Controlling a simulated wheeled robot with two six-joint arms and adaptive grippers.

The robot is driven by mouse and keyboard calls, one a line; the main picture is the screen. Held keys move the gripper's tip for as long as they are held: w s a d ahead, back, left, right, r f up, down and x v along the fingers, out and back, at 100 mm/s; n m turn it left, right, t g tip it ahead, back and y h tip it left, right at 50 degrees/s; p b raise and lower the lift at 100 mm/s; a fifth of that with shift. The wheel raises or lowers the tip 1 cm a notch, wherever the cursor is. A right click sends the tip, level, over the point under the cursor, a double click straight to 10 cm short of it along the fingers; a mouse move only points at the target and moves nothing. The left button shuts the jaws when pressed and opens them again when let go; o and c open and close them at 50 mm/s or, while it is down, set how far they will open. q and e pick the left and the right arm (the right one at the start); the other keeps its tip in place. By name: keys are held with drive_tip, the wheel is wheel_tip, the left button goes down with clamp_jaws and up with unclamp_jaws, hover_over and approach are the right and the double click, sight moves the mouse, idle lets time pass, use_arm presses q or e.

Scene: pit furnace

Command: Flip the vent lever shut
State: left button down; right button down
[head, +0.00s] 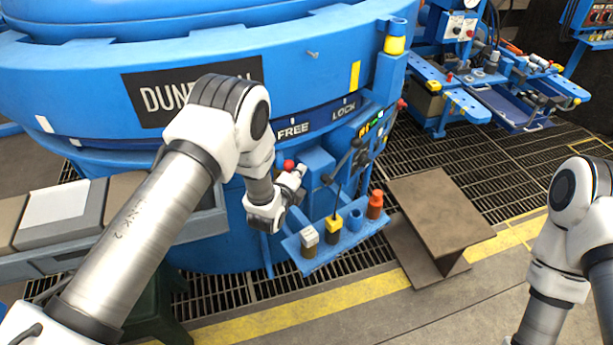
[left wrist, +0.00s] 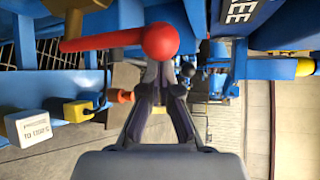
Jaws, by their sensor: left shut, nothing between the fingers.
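The bar runs left from the knob. In the head view the red knob (head: 289,165) shows beside my left gripper, in front of the blue furnace; the bar is hidden there. My left gripper (head: 300,172) is shut and empty. In the left wrist view its fingertips (left wrist: 160,72) are right at the knob, overlapping its lower edge; I cannot tell whether they touch. My right arm shows at the right edge, its gripper out of view.
A blue shelf (head: 318,262) with several small coloured pieces sits right of my left gripper. A black-knobbed lever (head: 338,190) stands just behind it. A brown steel beam (head: 438,215) lies on the floor grating. Grey blocks (head: 60,212) are at left.

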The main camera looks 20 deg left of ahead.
use_arm(q)
drive_tip(key=shift+s+a+r, duration=0.1)
drive_tip(key=shift+a, duration=0.2)
drive_tip(key=shift+a, duration=0.1)
